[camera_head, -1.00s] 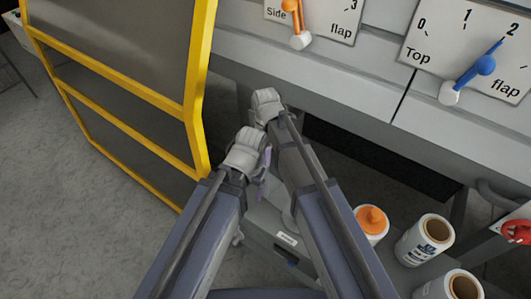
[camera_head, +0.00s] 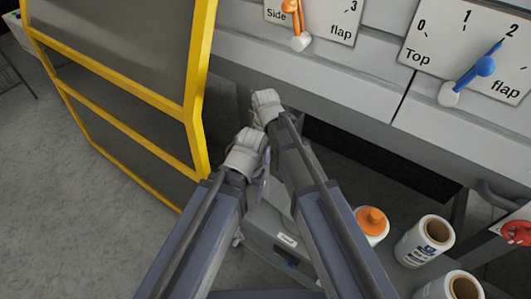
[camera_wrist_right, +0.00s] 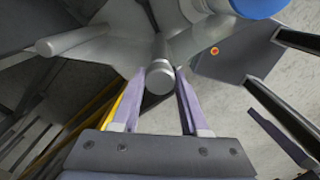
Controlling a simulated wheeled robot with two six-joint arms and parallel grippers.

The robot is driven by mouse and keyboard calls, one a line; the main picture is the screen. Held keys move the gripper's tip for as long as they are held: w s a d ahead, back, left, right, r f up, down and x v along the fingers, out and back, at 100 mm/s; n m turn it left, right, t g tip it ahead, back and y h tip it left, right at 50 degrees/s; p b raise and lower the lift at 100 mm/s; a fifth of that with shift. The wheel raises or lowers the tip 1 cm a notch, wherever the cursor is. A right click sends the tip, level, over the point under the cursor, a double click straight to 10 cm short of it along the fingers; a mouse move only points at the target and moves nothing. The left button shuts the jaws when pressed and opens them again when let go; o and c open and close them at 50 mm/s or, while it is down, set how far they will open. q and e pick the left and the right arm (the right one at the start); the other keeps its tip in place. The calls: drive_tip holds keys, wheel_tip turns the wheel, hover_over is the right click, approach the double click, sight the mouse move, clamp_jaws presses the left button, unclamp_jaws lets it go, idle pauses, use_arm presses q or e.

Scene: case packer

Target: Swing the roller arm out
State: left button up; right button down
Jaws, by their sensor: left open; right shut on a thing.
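In the right wrist view, a grey metal arm with a round cylindrical end (camera_wrist_right: 160,77), apparently the roller arm, sits between the lavender fingers of my right gripper (camera_wrist_right: 158,92). The gripper is shut on it.
The yellow-framed guard panel (camera_head: 199,90) stands close on the left. The machine face with a side flap dial (camera_head: 338,22) and a top flap dial (camera_head: 430,45) is above. The floor is clear at left.

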idle(0.7)
drive_tip(key=shift+w+a+m, duration=0.4)
drive_tip(key=shift+w+m, duration=0.1)
drive_tip(key=w+a+m, duration=0.2)
drive_tip(key=w+m, duration=0.7)
drive_tip(key=m, duration=0.1)
drive_tip(key=shift+w, duration=0.4)
drive_tip(key=shift+w+d, duration=0.1)
drive_tip(key=shift+c, duration=2.1)
unclamp_jaws()
drive_tip(key=shift+r, duration=0.1)
